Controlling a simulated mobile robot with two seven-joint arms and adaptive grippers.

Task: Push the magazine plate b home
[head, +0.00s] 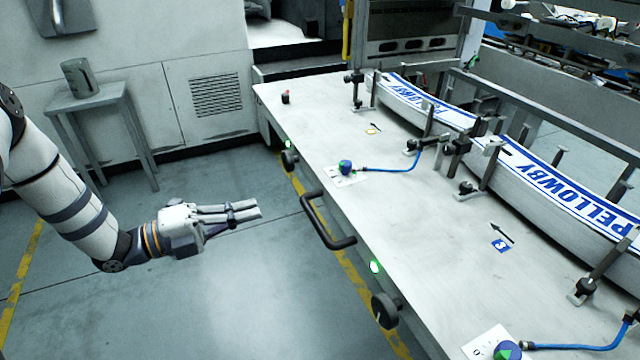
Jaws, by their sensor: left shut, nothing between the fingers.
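The label magazine has a long pale metal plate (400,215) with a black pull handle (326,228) on its front edge. I see no letter b, so I cannot tell for sure which part is plate b. A blue square mark (501,245) and a black arrow (501,232) are on its top. Label stacks printed PELLOWBY (575,190) stand between upright posts along its far side. My left gripper (258,209) is shut and empty, left of the handle and apart from it, over the floor. My right gripper is not in view.
Black knobs (385,310) and green lights (375,267) sit on the front edge. Blue-green knobs (346,167) with blue hoses lie on top. A small grey table (88,100) with a metal cup (78,78) stands back left. The floor (200,310) around my left gripper is clear.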

